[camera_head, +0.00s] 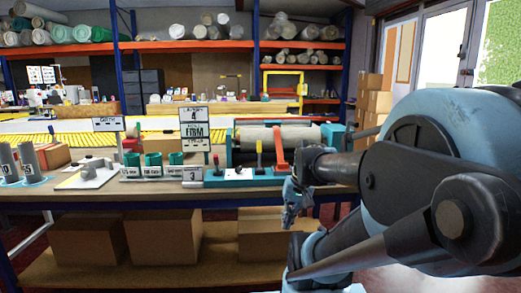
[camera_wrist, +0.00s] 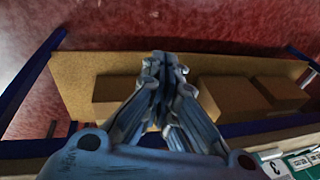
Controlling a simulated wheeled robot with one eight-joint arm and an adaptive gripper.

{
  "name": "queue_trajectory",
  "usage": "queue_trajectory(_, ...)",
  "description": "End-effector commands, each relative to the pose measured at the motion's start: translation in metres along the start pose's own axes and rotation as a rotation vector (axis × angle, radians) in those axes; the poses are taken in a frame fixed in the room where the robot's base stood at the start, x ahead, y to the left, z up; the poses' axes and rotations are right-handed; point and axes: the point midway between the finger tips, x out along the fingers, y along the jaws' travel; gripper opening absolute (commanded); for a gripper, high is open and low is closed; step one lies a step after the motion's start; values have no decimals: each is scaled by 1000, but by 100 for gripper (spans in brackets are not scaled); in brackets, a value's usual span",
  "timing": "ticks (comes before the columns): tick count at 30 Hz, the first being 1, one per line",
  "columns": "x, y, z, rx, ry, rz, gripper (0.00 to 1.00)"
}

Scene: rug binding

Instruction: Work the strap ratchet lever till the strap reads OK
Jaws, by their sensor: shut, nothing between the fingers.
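A teal machine (camera_head: 228,181) stands on the bench, with a grey roll (camera_head: 268,135) in it and an orange-red strap (camera_head: 279,155) over the roll's right part. A yellow-handled lever (camera_head: 259,150) stands upright left of the strap, and a red-tipped part (camera_head: 237,155) stands further left. I cannot tell which is the ratchet lever. My gripper (camera_head: 291,212) is shut and empty, pointing down in front of the bench edge, below and right of the levers. Its closed fingers also show in the wrist view (camera_wrist: 164,62).
The bench edge (camera_head: 150,201) runs close behind my gripper. Cardboard boxes (camera_head: 162,236) sit on the lower shelf (camera_head: 190,275). Green cups (camera_head: 153,164) and a white-topped fixture (camera_head: 88,174) stand left on the bench. Red floor (camera_wrist: 200,25) shows beyond the shelf.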

Motion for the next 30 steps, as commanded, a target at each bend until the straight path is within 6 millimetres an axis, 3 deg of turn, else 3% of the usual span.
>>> queue_trajectory(15, -29, -53, -82, 185, -50, -305, 0)
queue_trajectory(30, -58, -76, -176, 327, -81, -608, 0)
